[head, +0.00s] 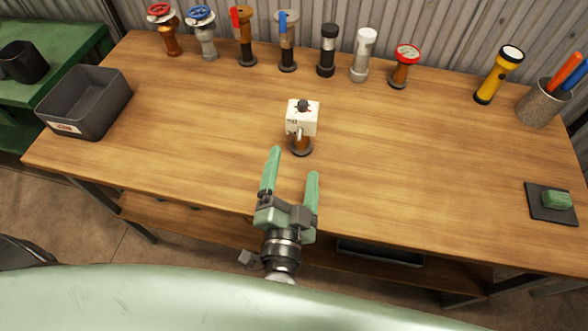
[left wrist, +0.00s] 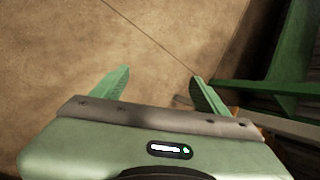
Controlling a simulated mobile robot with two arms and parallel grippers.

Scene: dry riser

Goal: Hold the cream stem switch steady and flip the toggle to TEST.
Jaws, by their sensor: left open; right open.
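The cream stem switch (head: 301,118) stands upright near the middle of the wooden table in the head view. It has a cream box on a brown stem with a dark round base, and a dark knob on top. A small lever shows on its front, but its position and any TEST marking are too small to read. My right gripper (head: 292,167) is open and empty, just in front of the switch and apart from it, fingers pointing toward it. My left gripper is not in the head view. In the left wrist view it (left wrist: 158,80) is open and empty over the bare floor.
Several valves and stems line the table's back edge, among them a red-wheel valve (head: 407,54). A grey bin (head: 85,104) stands at the left. A yellow flashlight (head: 498,75), a pen cup (head: 541,106) and a dark pad (head: 540,208) are at the right. Table around the switch is clear.

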